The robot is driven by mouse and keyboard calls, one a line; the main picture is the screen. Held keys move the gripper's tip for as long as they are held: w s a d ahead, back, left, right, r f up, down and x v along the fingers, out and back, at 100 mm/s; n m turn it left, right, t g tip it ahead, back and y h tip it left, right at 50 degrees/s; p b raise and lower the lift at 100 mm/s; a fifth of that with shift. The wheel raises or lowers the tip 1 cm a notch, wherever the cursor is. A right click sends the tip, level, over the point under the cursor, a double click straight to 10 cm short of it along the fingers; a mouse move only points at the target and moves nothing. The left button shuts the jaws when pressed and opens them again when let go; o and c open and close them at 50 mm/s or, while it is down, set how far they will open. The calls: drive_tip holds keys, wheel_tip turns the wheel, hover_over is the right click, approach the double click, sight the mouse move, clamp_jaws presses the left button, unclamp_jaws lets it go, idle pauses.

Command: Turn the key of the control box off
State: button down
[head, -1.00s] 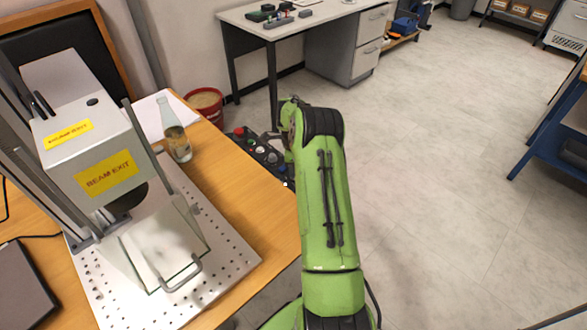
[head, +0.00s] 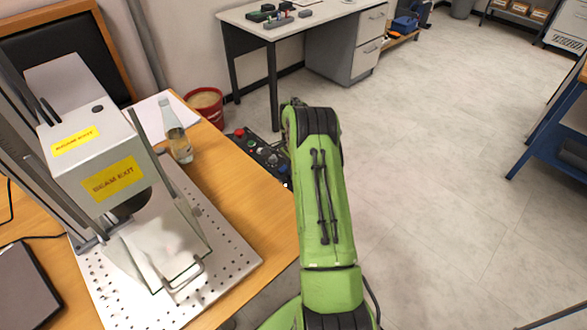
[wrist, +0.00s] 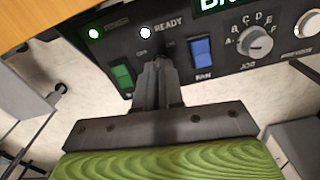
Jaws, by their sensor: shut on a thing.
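The black control box (wrist: 222,75) fills the top of the wrist view, hung at the edge of the orange wooden table. In the head view the control box (head: 262,150) is partly covered by my arm. My gripper (wrist: 158,68) points at its panel, between a green rocker switch (wrist: 122,75) and a blue FAN switch (wrist: 202,52). The jaws are shut on the key, which the fingers hide, so its angle cannot be told. The POWER light (wrist: 95,33) glows green and the READY light (wrist: 145,33) glows white. In the head view my gripper is hidden behind my arm.
A JOB knob (wrist: 258,42) and a PREVIEW button (wrist: 308,22) are right of my fingers. The laser marker (head: 105,160) and a glass bottle (head: 176,135) stand on the table. A red bucket (head: 205,105) is behind. The floor (head: 430,170) at right is clear.

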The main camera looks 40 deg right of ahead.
drive_tip(key=n, duration=0.5)
drive_tip(key=shift+n+p, duration=0.3)
drive_tip(key=n, duration=0.4)
drive_tip(key=shift+n, duration=0.4)
drive_tip(key=c, duration=1.3)
unclamp_jaws()
drive_tip(key=shift+o, duration=0.2)
wheel_tip(320, 180, up, 16)
drive_tip(key=p, duration=0.4)
drive_tip(key=shift+f, duration=0.1)
